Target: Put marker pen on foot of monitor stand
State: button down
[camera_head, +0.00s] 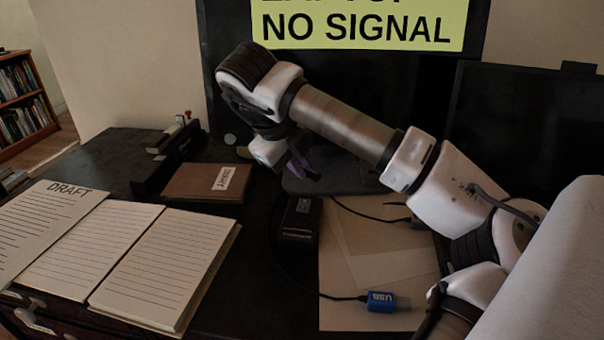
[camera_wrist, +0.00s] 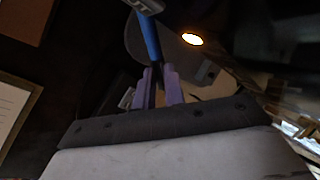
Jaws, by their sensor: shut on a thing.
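My gripper (camera_head: 303,167), with purple fingers, hangs over the desk in front of the large monitor. In the wrist view my gripper (camera_wrist: 158,85) is shut on a slim blue rod, the marker pen (camera_wrist: 149,38), which points away from the fingers. The pen cannot be made out in the head view. The foot of the monitor stand (camera_head: 338,183) is a dark grey plate with rounded corners, beside and below my fingers and partly hidden by my arm. It also shows in the wrist view as a grey shape (camera_wrist: 178,58) behind the pen. I cannot tell whether they touch.
A black box (camera_head: 299,219) stands just in front of the foot. A brown notebook (camera_head: 207,184) lies to the left, lined draft pages (camera_head: 165,262) at front left. A blue USB plug (camera_head: 381,302) with a cable lies on a pale sheet (camera_head: 345,315). A second dark screen (camera_head: 520,120) stands right.

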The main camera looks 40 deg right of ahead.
aim_at(307, 189)
notch_tip(307, 189, down, 3)
jog(key=shift+s+b, duration=0.1)
jog(key=shift+b, duration=0.7)
jog(key=shift+f, duration=0.35)
jog(key=shift+a+r, duration=0.1)
jog(key=c, duration=1.8)
grip_release()
jog(key=shift+o, duration=0.2)
jog(key=shift+r, duration=0.35)
jog(key=p+v, duration=0.5)
jog(key=v, duration=0.6)
jog(key=shift+a+r+p, duration=0.2)
jog(key=shift+p, duration=0.2)
